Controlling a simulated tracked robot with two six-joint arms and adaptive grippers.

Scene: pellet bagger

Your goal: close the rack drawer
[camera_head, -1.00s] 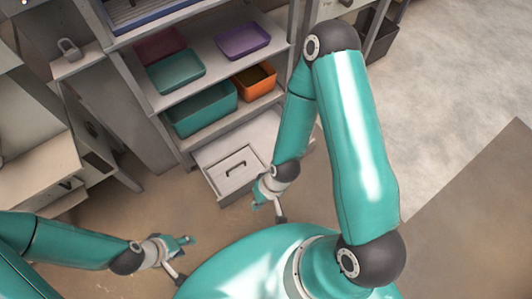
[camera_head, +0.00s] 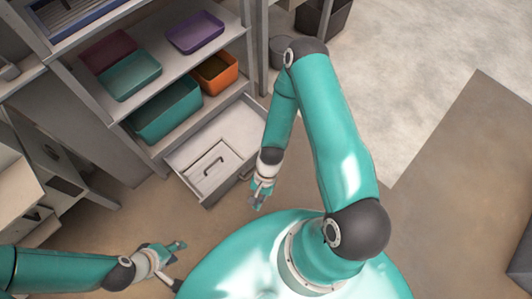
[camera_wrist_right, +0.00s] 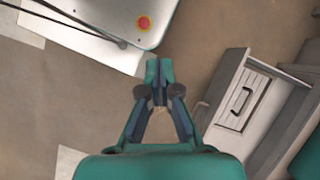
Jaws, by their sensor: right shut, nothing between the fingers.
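The rack drawer (camera_head: 235,133) is pulled out at the bottom of the shelf rack, its pale inside showing. My right gripper (camera_head: 257,202) is shut and empty, right of the drawer front and apart from the handle. In the wrist view its fingertips (camera_wrist_right: 159,68) are together, left of the drawer. My left gripper (camera_head: 180,263) is open and empty, below the drawer in the picture.
The rack above the drawer holds a teal bin (camera_head: 166,112), an orange bin (camera_head: 215,73), a teal tray (camera_head: 130,77) and a purple tray (camera_head: 195,33). A grey cabinet (camera_head: 40,150) stands at the left. Brown floor lies bare in front of the drawer.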

